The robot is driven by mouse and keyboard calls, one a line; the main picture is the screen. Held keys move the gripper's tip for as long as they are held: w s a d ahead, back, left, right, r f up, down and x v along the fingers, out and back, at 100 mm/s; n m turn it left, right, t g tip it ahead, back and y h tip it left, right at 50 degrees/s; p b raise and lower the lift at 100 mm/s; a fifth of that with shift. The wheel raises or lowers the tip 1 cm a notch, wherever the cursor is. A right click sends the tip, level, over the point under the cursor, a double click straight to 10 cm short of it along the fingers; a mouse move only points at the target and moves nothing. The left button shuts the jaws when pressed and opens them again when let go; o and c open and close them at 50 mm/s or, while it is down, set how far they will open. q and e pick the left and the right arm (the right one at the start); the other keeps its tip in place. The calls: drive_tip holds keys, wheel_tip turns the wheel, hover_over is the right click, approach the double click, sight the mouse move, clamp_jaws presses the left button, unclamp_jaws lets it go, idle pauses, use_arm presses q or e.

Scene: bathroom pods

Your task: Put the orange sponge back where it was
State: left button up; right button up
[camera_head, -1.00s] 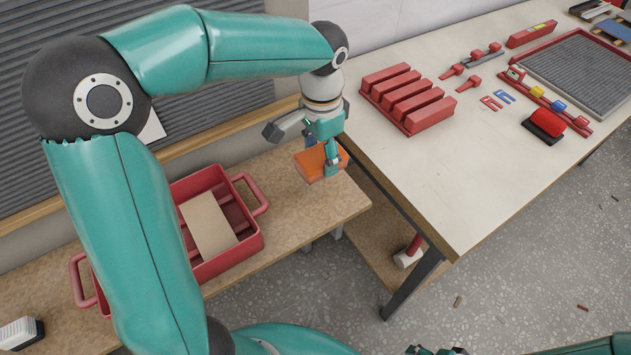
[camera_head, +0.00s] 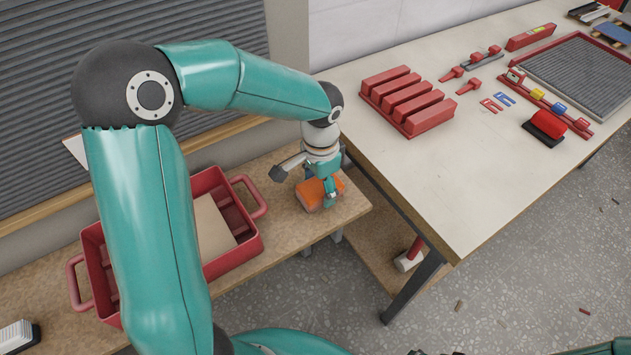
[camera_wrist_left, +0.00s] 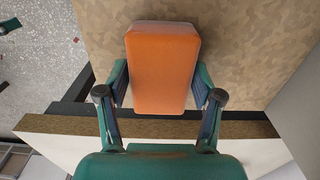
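The orange sponge (camera_head: 312,197) is at the right end of the wooden bench, on its top or just above it; I cannot tell which. My left gripper (camera_head: 320,187) comes down on it from above, with a finger on each side. In the left wrist view the sponge (camera_wrist_left: 163,65) sits between the two fingers of the left gripper (camera_wrist_left: 161,85), which press against its long sides.
A red tote (camera_head: 250,240) with handles stands on the bench (camera_head: 285,232) left of the sponge, partly hidden by my arm. A pale worktable (camera_head: 450,190) to the right holds a red block rack (camera_head: 410,103) and other tools. A brush (camera_head: 18,335) lies at lower left.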

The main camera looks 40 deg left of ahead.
sight(319, 185)
use_arm(q)
drive_tip(key=shift+o, duration=1.4)
drive_tip(key=shift+w, duration=0.1)
wheel_tip(319, 185, up, 12)
drive_tip(key=p, duration=0.1)
drive_tip(key=shift+r, duration=0.1)
